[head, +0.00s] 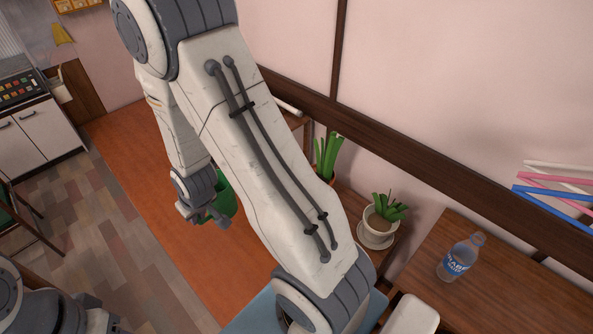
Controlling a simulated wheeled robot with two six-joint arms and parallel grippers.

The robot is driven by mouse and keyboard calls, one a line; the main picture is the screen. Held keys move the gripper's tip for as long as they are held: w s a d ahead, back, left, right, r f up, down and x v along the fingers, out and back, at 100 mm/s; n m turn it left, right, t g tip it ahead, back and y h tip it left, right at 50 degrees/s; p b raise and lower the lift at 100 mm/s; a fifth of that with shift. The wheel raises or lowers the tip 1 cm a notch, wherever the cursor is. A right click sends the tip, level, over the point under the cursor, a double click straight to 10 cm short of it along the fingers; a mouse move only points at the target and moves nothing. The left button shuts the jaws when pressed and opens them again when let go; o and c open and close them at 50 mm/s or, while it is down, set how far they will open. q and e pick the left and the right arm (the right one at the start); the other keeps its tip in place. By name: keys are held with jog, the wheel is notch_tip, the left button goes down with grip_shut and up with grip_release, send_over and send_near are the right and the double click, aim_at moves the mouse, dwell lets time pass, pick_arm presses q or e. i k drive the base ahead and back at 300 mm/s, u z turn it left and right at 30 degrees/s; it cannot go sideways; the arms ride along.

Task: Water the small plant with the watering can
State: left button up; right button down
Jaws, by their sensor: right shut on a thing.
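My right arm crosses the middle of the head view, and its gripper (192,214) hangs at centre left, shut on a green watering can (224,200). The can is partly hidden by the gripper and arm; its spout and handle cannot be made out. A small plant (389,207) with short green leaves stands in a white pot (378,227) on a white saucer (374,240), right of my arm. The can is well to the left of it, on the other side of the arm. My left arm shows at the lower left; its gripper is out of view.
A taller plant (326,155) stands behind, partly covered by my arm. A clear bottle (460,260) stands on a wooden table (520,285) at right. A wall with dark wooden beams runs behind the plants. The orange-brown floor (130,150) at left is clear.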

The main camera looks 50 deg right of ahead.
aim_at(378, 226)
jog(key=u, duration=0.55)
jog(key=i, duration=0.7)
jog(key=z, duration=2.2)
jog(key=i, duration=0.5)
jog(key=u, duration=0.05)
jog(key=k, duration=1.55)
jog(key=u, duration=0.4)
jog(key=i, duration=0.8)
jog(key=z, duration=0.1)
